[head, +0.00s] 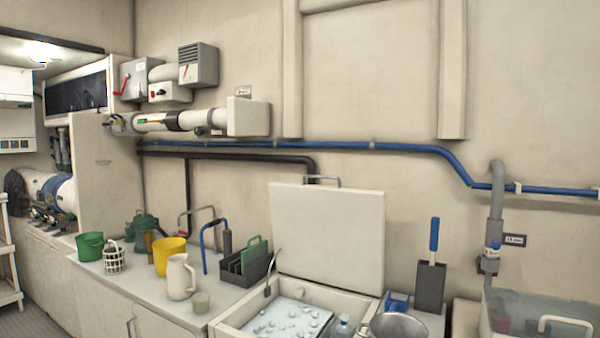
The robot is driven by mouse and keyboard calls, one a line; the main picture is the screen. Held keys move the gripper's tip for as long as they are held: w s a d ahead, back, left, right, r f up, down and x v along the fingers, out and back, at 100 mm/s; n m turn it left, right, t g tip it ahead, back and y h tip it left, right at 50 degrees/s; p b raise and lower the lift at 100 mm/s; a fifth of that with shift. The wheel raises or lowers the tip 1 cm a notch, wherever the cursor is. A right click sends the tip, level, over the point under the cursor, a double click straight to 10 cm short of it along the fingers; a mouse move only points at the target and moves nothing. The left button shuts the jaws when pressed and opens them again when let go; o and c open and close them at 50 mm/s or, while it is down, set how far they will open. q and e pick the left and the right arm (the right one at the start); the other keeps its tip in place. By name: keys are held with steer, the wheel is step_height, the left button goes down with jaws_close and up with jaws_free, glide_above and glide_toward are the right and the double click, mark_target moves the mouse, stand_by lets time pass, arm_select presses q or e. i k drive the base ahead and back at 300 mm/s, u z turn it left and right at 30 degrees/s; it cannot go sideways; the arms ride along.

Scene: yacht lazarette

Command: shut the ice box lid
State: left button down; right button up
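The ice box (236,322) is a white box set in the counter at the bottom centre of the head view. Its lid (328,236) is a thick white panel that stands open, nearly upright at the back of the box. A grey handle (322,178) is on the lid's top edge. Inside the box there is pale ice (290,318), and a thin dark cord or hook hangs by the left side of the opening. The front of the box is cut off by the picture's lower edge. Neither of my grippers shows in this view.
A blue pipe (400,147) crosses the wall.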

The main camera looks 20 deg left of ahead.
mark_target(332, 235)
steer(key=u, duration=1)
steer(key=i, duration=1.1)
steer(key=z, duration=0.55)
